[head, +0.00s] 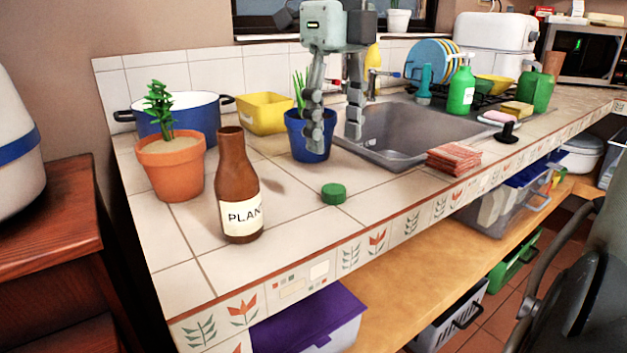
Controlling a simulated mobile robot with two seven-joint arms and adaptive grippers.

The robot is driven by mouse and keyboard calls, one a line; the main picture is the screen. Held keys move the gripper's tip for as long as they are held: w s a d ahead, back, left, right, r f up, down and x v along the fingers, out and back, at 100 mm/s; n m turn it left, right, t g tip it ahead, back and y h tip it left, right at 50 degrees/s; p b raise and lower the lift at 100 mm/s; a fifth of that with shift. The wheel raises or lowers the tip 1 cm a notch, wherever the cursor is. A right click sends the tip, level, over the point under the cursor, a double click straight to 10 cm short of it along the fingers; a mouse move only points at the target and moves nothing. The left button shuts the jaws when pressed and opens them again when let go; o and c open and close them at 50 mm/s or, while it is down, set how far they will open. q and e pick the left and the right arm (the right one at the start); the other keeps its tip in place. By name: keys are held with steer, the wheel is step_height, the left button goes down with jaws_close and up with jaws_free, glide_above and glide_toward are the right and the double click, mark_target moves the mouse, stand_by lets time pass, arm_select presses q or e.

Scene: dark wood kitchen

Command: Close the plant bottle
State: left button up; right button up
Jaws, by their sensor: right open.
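The brown plant bottle (238,185) stands upright and open on the tiled counter, with a white label reading "PLAN" facing me. A small green cap (334,193) lies on the counter to the right of the bottle, apart from it. My right gripper (334,140) hangs fingers down from the top of the view, with its two fingers spread and nothing between them. It is behind and above the cap, partly in front of the blue pot and the sink. My left gripper is not in view.
An orange potted plant (172,168) stands left of the bottle. A blue pot (298,142) and yellow container (264,113) stand behind. The sink (408,135) and brick-red cloths (455,159) are to the right. Counter around the cap is clear, with the front edge nearby.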

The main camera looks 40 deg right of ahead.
mark_target(335, 189)
steer(key=shift+s, duration=0.25)
steer(key=shift+f, duration=1.3)
steer(key=shift+s+a+f, duration=0.1)
steer(key=shift+f, duration=1.2)
steer(key=shift+s+a+f, duration=0.1)
steer(key=shift+f, duration=1.2)
steer(key=c, duration=0.8)
